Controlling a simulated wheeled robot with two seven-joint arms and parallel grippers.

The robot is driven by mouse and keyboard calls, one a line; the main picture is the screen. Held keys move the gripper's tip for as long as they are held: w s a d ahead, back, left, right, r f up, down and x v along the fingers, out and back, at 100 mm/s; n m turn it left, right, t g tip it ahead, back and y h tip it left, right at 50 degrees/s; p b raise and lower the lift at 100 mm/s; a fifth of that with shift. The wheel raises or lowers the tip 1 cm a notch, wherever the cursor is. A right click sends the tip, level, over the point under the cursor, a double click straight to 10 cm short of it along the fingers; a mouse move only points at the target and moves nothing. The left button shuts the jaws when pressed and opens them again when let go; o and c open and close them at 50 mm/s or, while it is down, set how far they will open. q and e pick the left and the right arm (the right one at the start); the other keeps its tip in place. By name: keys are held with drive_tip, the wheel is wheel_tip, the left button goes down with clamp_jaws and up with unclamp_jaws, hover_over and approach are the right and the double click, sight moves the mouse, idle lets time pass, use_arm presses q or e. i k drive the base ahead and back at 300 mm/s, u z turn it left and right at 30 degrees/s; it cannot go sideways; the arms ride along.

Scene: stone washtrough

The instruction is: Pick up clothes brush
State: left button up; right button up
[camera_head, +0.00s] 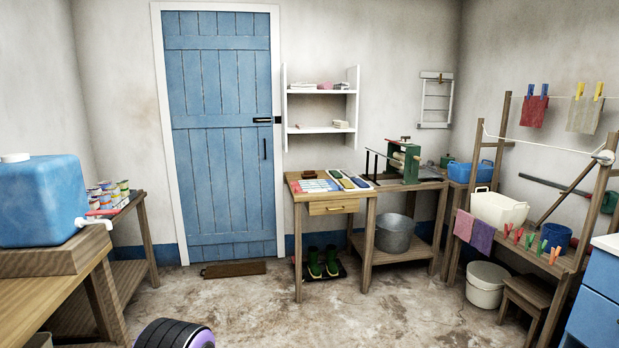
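Several small oblong items that look like brushes (348,184) lie side by side on the right part of a small wooden table (292,177) by the back wall. They are too small to tell which one, if any, is the clothes brush. Flat coloured pieces (316,186) lie to their left on the same tabletop. Neither of my grippers shows in the head view.
A green mangle (405,160) stands on a bench right of the table, with a metal bucket (394,232) below. Green boots (315,263) stand under the table. A blue water container (40,200) is at left. The middle floor (250,305) is clear.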

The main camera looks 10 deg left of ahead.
sight(308, 174)
drive_tip(key=u, duration=0.4)
drive_tip(key=i, duration=3.5)
drive_tip(key=z, duration=0.45)
